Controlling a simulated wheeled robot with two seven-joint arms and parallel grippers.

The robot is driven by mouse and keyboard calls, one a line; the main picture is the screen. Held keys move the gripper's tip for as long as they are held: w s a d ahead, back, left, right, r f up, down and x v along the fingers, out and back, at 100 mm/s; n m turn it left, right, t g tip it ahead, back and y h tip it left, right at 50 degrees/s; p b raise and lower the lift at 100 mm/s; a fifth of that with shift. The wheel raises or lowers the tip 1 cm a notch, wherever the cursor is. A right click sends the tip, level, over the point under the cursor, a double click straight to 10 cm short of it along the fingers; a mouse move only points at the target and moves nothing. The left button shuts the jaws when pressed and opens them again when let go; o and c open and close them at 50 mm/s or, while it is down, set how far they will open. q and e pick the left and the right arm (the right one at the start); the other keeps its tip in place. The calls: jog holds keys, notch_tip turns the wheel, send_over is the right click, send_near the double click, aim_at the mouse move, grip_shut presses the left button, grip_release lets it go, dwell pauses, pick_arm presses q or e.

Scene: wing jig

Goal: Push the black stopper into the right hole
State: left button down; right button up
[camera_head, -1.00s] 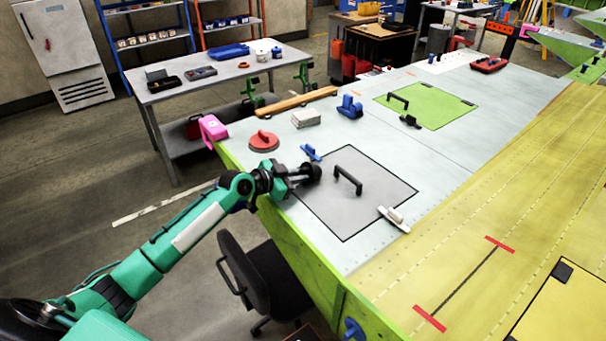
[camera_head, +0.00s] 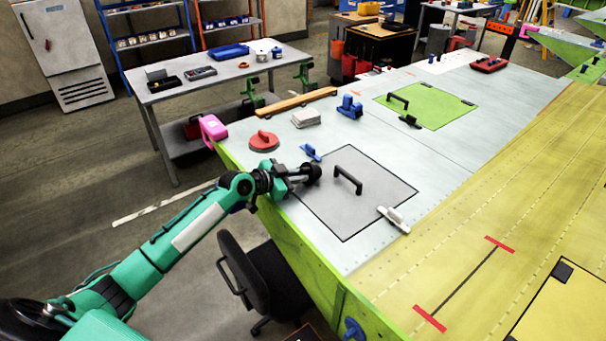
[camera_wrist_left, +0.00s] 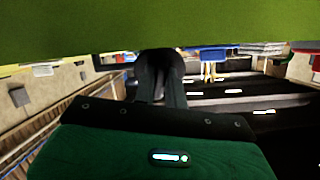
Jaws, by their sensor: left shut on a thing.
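My left gripper (camera_head: 300,174) is at the near left edge of the wing (camera_head: 300,225), beside the grey hatch panel. It is shut on the black stopper (camera_head: 313,171), a dark round piece at the fingertips. In the left wrist view the stopper (camera_wrist_left: 160,64) sits at the end of my fingers (camera_wrist_left: 160,92), close under a green surface (camera_wrist_left: 160,25). I cannot tell whether it touches that surface. I cannot make out the right hole in either view. My right gripper is not in view.
The grey panel (camera_head: 345,205) has a black handle (camera_head: 348,179), with a blue clamp (camera_head: 311,152) and a white clamp (camera_head: 394,219) at its edges. A red suction cup (camera_head: 264,141) and a pink clamp (camera_head: 212,130) are farther back. A black chair (camera_head: 262,280) stands below the wing edge.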

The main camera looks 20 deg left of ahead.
pick_arm(q)
jog(key=shift+r, duration=0.15)
jog(key=shift+r+p, duration=0.5)
jog(key=shift+r, duration=0.1)
jog(key=shift+r+p, duration=1.15)
jog(key=shift+r, duration=1.1)
jog(key=shift+f, duration=0.1)
